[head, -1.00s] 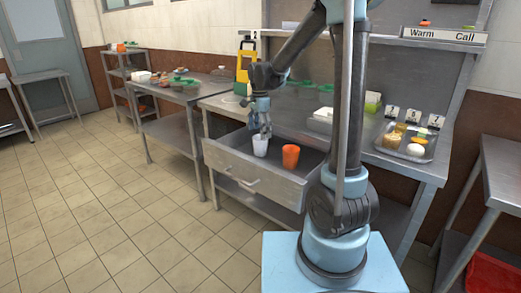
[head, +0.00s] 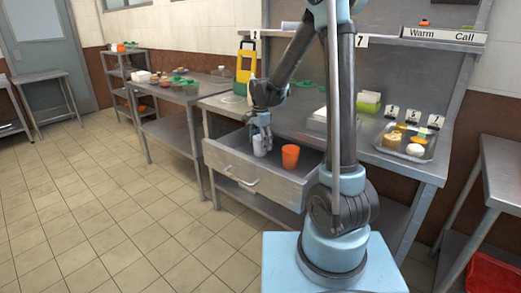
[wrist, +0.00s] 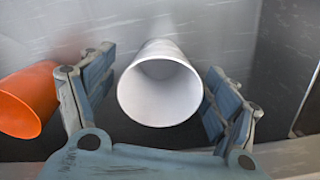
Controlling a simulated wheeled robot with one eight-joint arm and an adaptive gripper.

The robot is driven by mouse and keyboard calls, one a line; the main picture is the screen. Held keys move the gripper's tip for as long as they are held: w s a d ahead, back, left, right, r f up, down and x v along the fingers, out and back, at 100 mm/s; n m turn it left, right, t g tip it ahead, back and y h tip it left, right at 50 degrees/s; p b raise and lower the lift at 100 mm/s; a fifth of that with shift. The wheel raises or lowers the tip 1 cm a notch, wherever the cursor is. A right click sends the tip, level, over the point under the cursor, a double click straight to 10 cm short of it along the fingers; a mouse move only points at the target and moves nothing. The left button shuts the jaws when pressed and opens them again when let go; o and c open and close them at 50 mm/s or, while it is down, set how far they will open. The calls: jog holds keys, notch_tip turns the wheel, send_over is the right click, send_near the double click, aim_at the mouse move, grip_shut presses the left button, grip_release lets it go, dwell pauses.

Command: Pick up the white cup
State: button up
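The white cup (head: 259,146) stands in the open drawer (head: 262,189) under the steel table. My gripper (head: 261,138) is down at the cup, with its fingers around the cup's upper part in the head view. In the wrist view the white cup (wrist: 158,88) lies between the two open fingers (wrist: 155,95), mouth toward the camera. A gap shows between the cup and each finger. The cup's lower part is partly hidden in the head view.
An orange cup (head: 290,156) stands in the same drawer, right of the white cup; in the wrist view this orange cup (wrist: 27,100) is just outside the left finger. The drawer walls are close by. A tray with food (head: 407,142) sits on the table at right.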

jog(key=c, duration=1)
jog(key=shift+r, duration=0.15)
jog(key=shift+c, duration=0.2)
